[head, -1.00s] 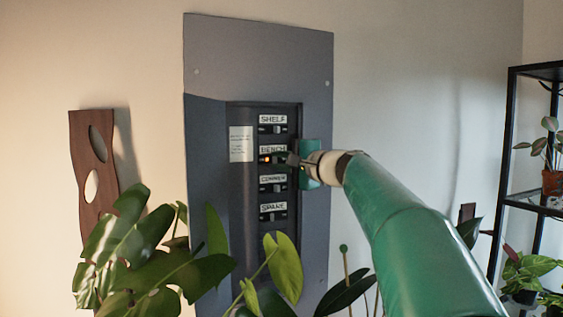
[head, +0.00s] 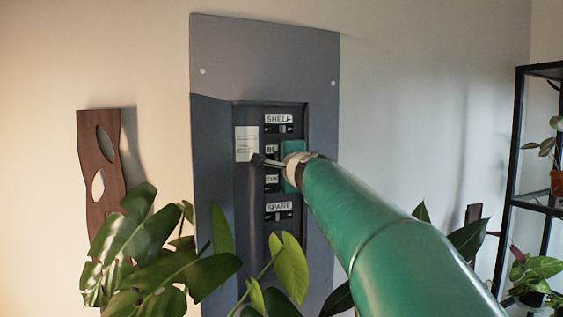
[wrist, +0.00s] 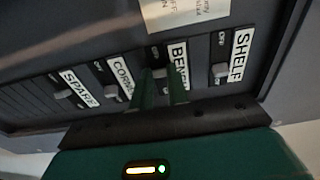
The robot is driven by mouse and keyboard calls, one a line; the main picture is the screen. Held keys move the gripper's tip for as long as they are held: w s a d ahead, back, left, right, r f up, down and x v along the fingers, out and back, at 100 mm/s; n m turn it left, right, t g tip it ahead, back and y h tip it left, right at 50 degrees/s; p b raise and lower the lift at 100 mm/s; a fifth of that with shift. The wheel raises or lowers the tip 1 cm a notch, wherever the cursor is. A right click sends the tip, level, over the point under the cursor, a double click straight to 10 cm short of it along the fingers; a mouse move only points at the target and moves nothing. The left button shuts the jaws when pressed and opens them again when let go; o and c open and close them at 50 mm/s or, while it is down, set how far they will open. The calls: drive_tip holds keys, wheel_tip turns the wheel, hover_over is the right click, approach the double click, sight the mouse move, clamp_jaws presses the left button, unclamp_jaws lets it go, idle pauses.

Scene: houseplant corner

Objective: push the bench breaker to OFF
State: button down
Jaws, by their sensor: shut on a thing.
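The bench breaker (wrist: 159,73) is a small grey lever beside the white BENCH label (wrist: 180,62) in the wrist view. Its OFF mark lies just above it, and the lever sits close to that mark. My gripper (wrist: 160,86) is shut on this lever, one green finger on each side. The gripper and wrist cover most of that row there, so the lever is hidden in that view.
The shelf breaker (wrist: 220,70) and corner breaker (wrist: 111,89) sit close on either side; the spare breaker (wrist: 62,94) is farther off. A paper notice (head: 246,144) is left of the rows. Leaves (head: 160,255) rise before the panel (head: 265,60). A black rack (head: 515,150) stands right.

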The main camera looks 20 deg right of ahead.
drive_tip(key=shift+d, duration=0.1)
drive_tip(key=c, duration=1.4)
unclamp_jaws()
drive_tip(key=shift+o, duration=0.2)
drive_tip(key=shift+s, duration=0.1)
drive_tip(key=s, duration=1.3)
drive_tip(key=shift+s+a, duration=0.3)
drive_tip(key=shift+a, duration=0.15)
drive_tip(key=shift+a+f, duration=0.1)
